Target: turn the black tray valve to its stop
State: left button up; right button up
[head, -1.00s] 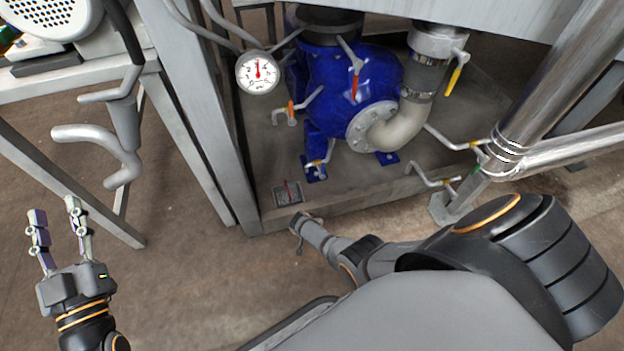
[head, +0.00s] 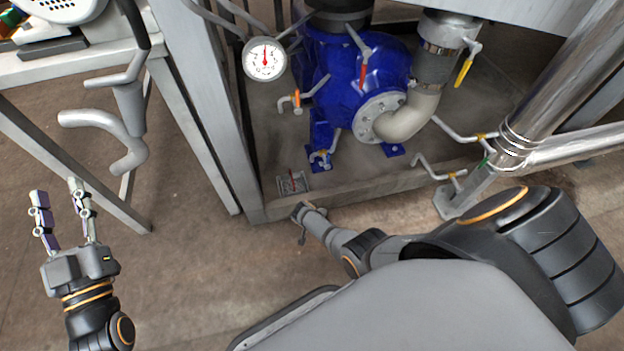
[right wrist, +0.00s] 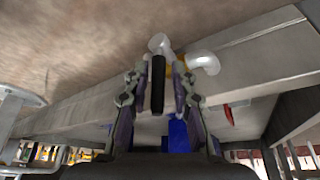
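The black tray valve shows in the right wrist view as a straight black handle (right wrist: 158,88) below a pale pipe fitting at the tray's edge. My right gripper (right wrist: 158,66) is open, with one finger on each side of the handle. A narrow gap shows on both sides. In the head view my right gripper (head: 302,212) is small, at the tray's front edge, and the black handle cannot be made out there. My left gripper (head: 59,190) is open and empty over the floor at the lower left.
The metal tray (head: 375,182) holds a blue pump (head: 345,85), with a gauge (head: 265,58) at its left. Other valves with orange and yellow (head: 465,70) handles are around it. A frame post (head: 200,110) stands left of the tray. Open floor (head: 180,270) lies in front.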

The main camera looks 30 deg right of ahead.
jog(key=v, duration=1.1)
jog(key=shift+s+a+r, duration=0.15)
jog(key=shift+s+r, duration=0.05)
jog(key=shift+r, duration=0.1)
